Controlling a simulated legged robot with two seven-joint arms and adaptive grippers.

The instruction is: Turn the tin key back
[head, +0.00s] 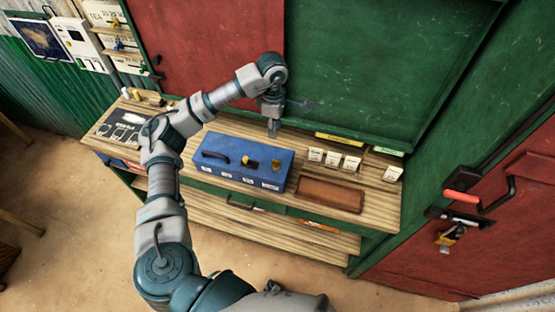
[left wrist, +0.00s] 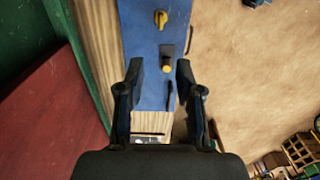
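A blue tin (head: 225,170) with white labels along its front sits on the wooden counter; its blue face also shows in the left wrist view (left wrist: 138,32). A yellow key-like knob (head: 276,163) stands at its right part; it also shows in the left wrist view (left wrist: 160,19), beyond my fingertips. Beside it is a dark piece with a yellow end (head: 248,163). A black handle (head: 214,156) is at the left part. My left gripper (head: 272,128) is above the tin's back edge; in the left wrist view its fingers (left wrist: 159,68) are apart with nothing held. My right gripper is out of view.
A brown tray (head: 330,194) and several small white cards (head: 333,159) are right of the tin. A dark panel (head: 121,124) lies at the counter's left. A green shutter (head: 385,60) rises behind. A red-handled lever (head: 462,196) is on the red door at right.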

